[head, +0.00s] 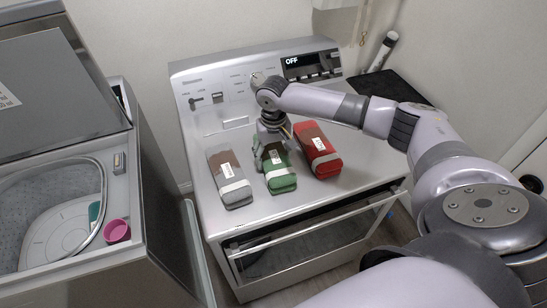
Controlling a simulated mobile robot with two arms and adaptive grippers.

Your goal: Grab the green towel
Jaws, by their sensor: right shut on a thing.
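The green towel (280,181) is a rolled bundle with a pale band and a white tag. It sits on top of the silver appliance (222,134), between a grey towel and a red towel. My right gripper (270,158) points down over the far half of the green towel and is shut on it. The gripper hides part of the towel's far end. The towel appears to rest on the appliance top. My left gripper is not in view.
The grey towel (231,183) lies close on the left and the red towel (319,153) close on the right. The topload washer (85,258) stands open at left, with a pink cup (116,231) at its rim. The appliance's front door (310,240) is ajar.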

